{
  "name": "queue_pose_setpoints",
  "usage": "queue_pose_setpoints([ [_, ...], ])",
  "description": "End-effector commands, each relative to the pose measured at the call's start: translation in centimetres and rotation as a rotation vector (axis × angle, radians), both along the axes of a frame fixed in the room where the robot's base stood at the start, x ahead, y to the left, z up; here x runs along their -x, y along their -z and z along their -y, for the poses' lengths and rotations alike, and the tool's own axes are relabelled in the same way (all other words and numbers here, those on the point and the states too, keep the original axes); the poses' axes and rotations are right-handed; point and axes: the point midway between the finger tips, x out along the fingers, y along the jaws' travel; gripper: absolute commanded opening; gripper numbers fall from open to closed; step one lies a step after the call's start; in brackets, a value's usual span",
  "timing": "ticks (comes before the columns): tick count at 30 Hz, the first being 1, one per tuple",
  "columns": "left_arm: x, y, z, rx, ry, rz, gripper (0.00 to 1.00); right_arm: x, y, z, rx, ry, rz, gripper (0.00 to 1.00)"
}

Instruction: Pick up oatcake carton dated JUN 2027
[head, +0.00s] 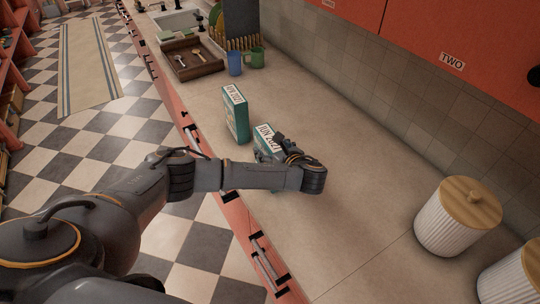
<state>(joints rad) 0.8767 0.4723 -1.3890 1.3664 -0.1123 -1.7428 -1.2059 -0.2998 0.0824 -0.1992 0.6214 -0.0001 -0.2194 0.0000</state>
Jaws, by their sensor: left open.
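Two teal and white cartons stand on the counter. The nearer carton (264,153) has a white top label that seems to read JUN, with a year whose last digit is hard to read. My left arm and gripper hide much of it. The farther carton (236,118) stands upright just behind it, apart from it; its top label is too small to read surely. My left gripper (282,147) is open, right at the nearer carton's right side and top; I cannot tell whether it touches. My right gripper is not in view.
A blue mug (235,63), a green mug (256,58) and a wooden cutlery tray (192,60) stand farther back. A ribbed white canister (457,222) with a wooden lid stands at the right. Red cabinets (450,30) hang above. The counter's middle right is clear.

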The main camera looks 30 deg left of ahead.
Motion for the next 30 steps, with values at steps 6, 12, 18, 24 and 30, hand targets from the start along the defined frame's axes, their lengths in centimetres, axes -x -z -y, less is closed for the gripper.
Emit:
queue_pose_setpoints([
  [6, -0.6, 0.47, -0.92, 0.0, 0.0, 0.0, 0.75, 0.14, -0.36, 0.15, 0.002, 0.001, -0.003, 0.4],
  [12, -0.6, 0.47, -0.9, -0.001, 0.0, 0.001, 0.65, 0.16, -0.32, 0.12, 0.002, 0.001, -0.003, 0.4],
  [18, -0.6, 0.45, -0.88, -0.001, 0.0, 0.001, 0.25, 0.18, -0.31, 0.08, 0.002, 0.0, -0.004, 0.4],
  [24, -0.6, 0.45, -0.88, 0.0, 0.0, 0.001, 0.0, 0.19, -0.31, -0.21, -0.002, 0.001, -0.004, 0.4],
  [30, -0.64, 0.36, -0.89, 0.0, 0.0, 0.003, 0.0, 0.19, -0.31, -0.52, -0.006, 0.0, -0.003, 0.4],
])
